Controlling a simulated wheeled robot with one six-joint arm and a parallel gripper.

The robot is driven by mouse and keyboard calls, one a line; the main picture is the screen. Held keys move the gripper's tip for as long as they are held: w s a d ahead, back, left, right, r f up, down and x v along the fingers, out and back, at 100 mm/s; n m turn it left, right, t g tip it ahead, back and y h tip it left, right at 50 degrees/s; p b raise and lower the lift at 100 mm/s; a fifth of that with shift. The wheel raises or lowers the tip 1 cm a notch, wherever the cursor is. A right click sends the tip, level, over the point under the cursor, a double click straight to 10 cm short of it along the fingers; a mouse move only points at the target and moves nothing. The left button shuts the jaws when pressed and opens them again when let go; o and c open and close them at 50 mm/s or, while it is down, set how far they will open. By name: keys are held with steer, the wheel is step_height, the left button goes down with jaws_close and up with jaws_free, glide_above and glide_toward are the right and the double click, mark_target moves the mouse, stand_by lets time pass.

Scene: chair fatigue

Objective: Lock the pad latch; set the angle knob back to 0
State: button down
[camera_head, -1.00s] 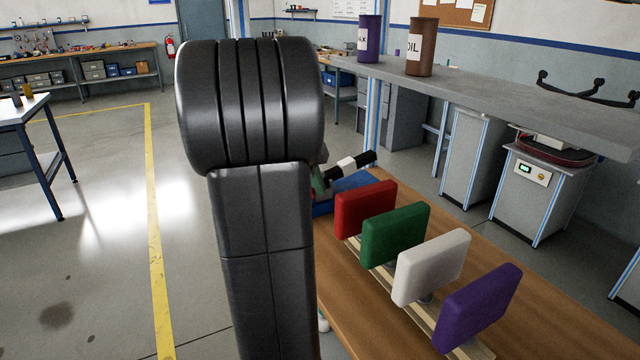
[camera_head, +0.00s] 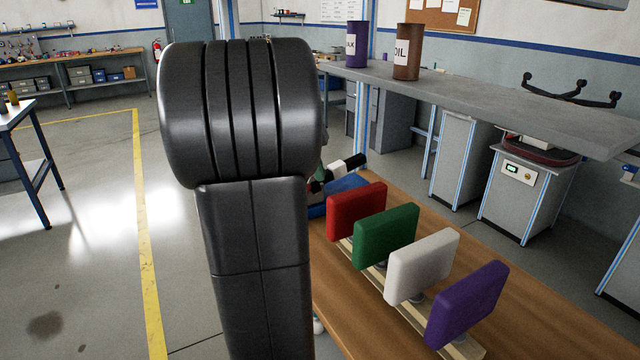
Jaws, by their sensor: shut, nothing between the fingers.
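My own black arm fills the middle of the view, and my gripper is hidden behind it. A red pad (camera_head: 356,211), a green pad (camera_head: 386,236), a white pad (camera_head: 421,266) and a purple pad (camera_head: 466,304) stand upright in a row on a light wooden rail (camera_head: 408,307). A blue object (camera_head: 347,183) lies beyond the red pad, partly behind my arm. A small black-and-white part (camera_head: 343,167) sticks out above it; I cannot tell what it belongs to. I cannot make out the pad latch or the angle knob.
The pads' rail sits on a brown wooden bench top (camera_head: 520,325). A grey shelf (camera_head: 480,100) behind carries a purple can (camera_head: 357,45) and a brown can (camera_head: 407,52). A grey cabinet (camera_head: 518,195) stands at right. The floor at left is open.

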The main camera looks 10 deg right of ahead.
steer(key=v, duration=0.4)
steer(key=shift+d, duration=0.1)
steer(key=w+d+f+n+t+p, duration=0.1)
steer(key=w+d+f+n+p, duration=0.3)
steer(key=n, duration=0.6)
steer(key=shift+w+d+f+y+p, duration=0.3)
steer(key=shift+d+f+p, duration=0.7)
steer(key=shift+f, duration=0.8)
steer(key=shift+d, duration=0.1)
steer(key=shift+f+b, duration=0.1)
steer(key=shift+b, duration=0.2)
